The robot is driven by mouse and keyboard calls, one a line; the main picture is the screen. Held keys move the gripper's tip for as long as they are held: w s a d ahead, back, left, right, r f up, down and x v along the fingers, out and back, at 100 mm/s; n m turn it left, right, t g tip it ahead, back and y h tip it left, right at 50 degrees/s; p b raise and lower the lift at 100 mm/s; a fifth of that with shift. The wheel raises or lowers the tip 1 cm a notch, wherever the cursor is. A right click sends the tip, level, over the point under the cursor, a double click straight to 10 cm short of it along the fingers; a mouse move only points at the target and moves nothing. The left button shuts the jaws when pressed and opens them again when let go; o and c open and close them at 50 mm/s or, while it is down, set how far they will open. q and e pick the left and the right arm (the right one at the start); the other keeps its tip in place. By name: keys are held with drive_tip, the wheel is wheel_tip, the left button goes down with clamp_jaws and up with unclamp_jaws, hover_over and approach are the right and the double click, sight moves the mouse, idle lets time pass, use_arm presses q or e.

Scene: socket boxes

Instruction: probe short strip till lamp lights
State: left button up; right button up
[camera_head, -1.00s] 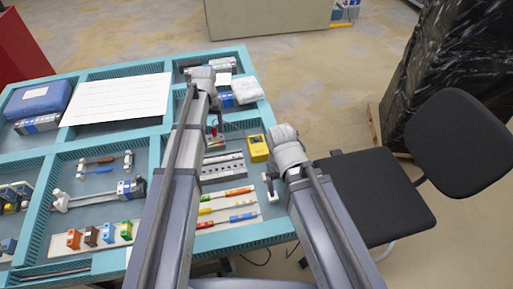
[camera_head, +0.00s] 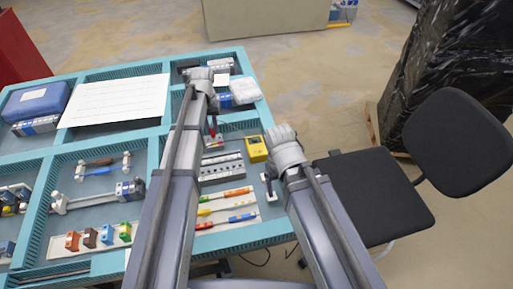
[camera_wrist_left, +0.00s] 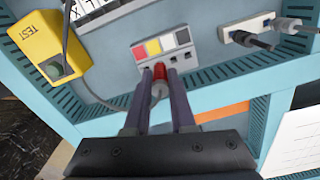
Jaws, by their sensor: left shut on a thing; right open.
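My left gripper (camera_wrist_left: 158,84) is shut on a red probe (camera_wrist_left: 159,71), held in front of a short white strip (camera_wrist_left: 170,52) with yellow, red, white and grey patches and a row of sockets. The probe overlaps the strip's lower left end in the left wrist view; I cannot tell whether it touches a socket. A yellow tester (camera_wrist_left: 48,45) marked TEST lies to the left, and a dark cable runs from it. The tester also shows in the head view (camera_head: 256,149). No lit lamp is discernible. My right gripper (camera_head: 284,148) is open and empty right of the tester, fingers mostly hidden.
Longer grey strips (camera_head: 221,168) and coloured screwdriver-like tools (camera_head: 226,205) lie nearer in the tray. Teal walls (camera_head: 153,160) divide the compartments. A black chair (camera_head: 375,195) stands right.

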use_arm(q)
clamp_jaws()
drive_tip(key=shift+r, duration=0.1)
drive_tip(key=shift+r+p, duration=1.7)
drive_tip(key=shift+p, duration=0.1)
use_arm(e)
wheel_tip(320, 180, up, 4)
drive_tip(key=shift+f, duration=0.25)
use_arm(q)
wheel_tip(320, 180, up, 4)
drive_tip(key=a+r+p, duration=0.1)
drive_tip(key=a+p, duration=0.1)
drive_tip(key=p, duration=0.2)
use_arm(e)
wheel_tip(320, 180, up, 5)
use_arm(q)
wheel_tip(320, 180, down, 6)
drive_tip(key=b, duration=0.5)
drive_tip(key=shift+s, duration=0.3)
use_arm(e)
wheel_tip(320, 180, down, 6)
use_arm(q)
drive_tip(key=shift+f+b, duration=0.4)
use_arm(e)
drive_tip(key=shift+f, duration=0.35)
